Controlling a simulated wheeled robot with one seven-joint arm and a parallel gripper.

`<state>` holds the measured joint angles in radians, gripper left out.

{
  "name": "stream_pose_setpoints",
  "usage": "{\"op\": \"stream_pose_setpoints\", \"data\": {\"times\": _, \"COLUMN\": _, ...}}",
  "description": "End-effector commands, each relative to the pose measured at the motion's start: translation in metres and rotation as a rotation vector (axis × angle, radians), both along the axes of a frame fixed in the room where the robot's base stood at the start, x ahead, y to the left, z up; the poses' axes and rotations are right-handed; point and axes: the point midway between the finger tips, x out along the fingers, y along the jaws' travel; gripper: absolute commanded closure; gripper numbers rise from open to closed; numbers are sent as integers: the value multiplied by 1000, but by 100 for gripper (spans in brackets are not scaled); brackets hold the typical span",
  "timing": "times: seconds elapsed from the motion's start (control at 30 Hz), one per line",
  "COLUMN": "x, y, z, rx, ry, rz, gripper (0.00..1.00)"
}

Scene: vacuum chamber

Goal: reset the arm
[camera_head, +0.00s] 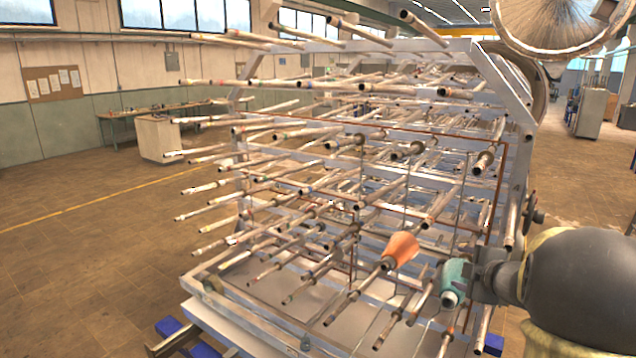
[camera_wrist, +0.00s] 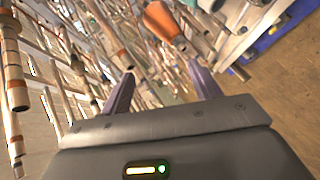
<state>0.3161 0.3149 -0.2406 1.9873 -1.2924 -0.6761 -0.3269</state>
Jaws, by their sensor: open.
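My arm comes in from the right of the head view. My gripper (camera_head: 484,274) is beside the lower right of a large rack of tubes (camera_head: 500,90). A teal cone-shaped piece (camera_head: 453,279) on a tube end shows just left of the gripper; I cannot tell whether they touch. An orange cone (camera_head: 401,249) sits on another tube, further left. In the wrist view my gripper (camera_wrist: 163,72) has its two fingers spread wide, with no object clearly held between them. The orange cone (camera_wrist: 161,20) shows there beyond the fingertips.
Many tube ends of the rack stick out towards me, close to my gripper. A wheel-like knob (camera_head: 535,208) is on the rack's right side. Blue parts (camera_head: 176,330) are at the rack's base. Open floor (camera_head: 70,270) lies to the left.

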Motion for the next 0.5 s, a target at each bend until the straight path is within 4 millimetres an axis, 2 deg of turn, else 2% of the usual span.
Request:
{"op": "stream_pose_setpoints", "data": {"times": 0.03, "x": -3, "y": 10, "z": -9, "rx": 56, "ry": 14, "rz": -67, "gripper": 38}}
{"op": "stream_pose_setpoints", "data": {"times": 0.17, "x": -19, "y": 28, "z": -33, "rx": 212, "ry": 80, "rz": -268, "gripper": 38}}
{"op": "stream_pose_setpoints", "data": {"times": 0.27, "x": -40, "y": 44, "z": -58, "rx": 331, "ry": 158, "rz": -419, "gripper": 38}}
{"op": "stream_pose_setpoints", "data": {"times": 0.37, "x": -69, "y": 64, "z": -86, "rx": 445, "ry": 257, "rz": -567, "gripper": 38}}
{"op": "stream_pose_setpoints", "data": {"times": 0.5, "x": -122, "y": 98, "z": -128, "rx": 587, "ry": 427, "rz": -768, "gripper": 38}}
